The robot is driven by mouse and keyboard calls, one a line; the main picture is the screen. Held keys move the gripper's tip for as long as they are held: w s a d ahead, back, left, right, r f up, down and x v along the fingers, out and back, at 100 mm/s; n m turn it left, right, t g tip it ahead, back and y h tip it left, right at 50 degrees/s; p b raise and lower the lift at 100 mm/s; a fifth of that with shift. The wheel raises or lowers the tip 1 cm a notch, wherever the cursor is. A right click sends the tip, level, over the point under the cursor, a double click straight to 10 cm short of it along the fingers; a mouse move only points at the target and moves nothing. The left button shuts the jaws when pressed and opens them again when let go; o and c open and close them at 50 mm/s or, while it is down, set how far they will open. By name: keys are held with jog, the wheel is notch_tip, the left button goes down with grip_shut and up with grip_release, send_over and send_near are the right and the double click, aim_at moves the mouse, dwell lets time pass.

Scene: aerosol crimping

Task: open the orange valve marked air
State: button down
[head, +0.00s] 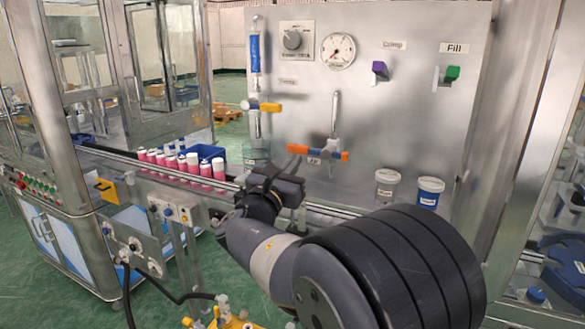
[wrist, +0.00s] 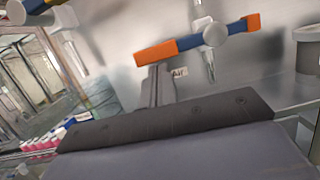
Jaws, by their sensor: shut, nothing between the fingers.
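The orange valve handle (head: 330,154) has a blue middle section and lies nearly level across a vertical pipe on the steel panel. It also shows in the wrist view (wrist: 239,28), tilted with its left end lower. My gripper (head: 294,163) is shut and empty, close to the left end of the handle. In the wrist view its narrow fingers (wrist: 155,82) point up at the handle's left end. I cannot tell whether they touch it.
A yellow-and-blue valve (head: 264,107) is at the upper left of the panel. Purple (head: 380,68) and green (head: 452,73) knobs are at the right. A grey cup (head: 387,185) and a blue cup (head: 429,191) stand below. Pink cans (head: 190,166) line the conveyor at left.

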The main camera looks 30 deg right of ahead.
jog(key=shift+w+a+r+m+b, duration=0.1)
jog(key=shift+r+m+b, duration=0.3)
jog(key=shift+m, duration=0.3)
jog(key=r+m+b, duration=0.1)
jog(key=m, duration=0.1)
jog(key=m+g+b, duration=0.1)
jog(key=m, duration=0.1)
jog(key=shift+w+a+r+g+h+b, duration=0.1)
jog(key=shift+r+g+h+b, duration=0.2)
jog(key=shift+r+h+b, duration=0.1)
jog(key=s+d+r+m+g+b, duration=0.1)
jog(key=r+m+b, duration=0.1)
jog(key=m, duration=0.5)
jog(key=s+d+r+m+g+y+b, duration=0.1)
jog(key=r+m, duration=0.3)
jog(key=m, duration=0.4)
jog(key=shift+s+d+r+g+b, duration=0.35)
jog(key=shift+s+g+b, duration=0.3)
jog(key=shift+s+g, duration=0.15)
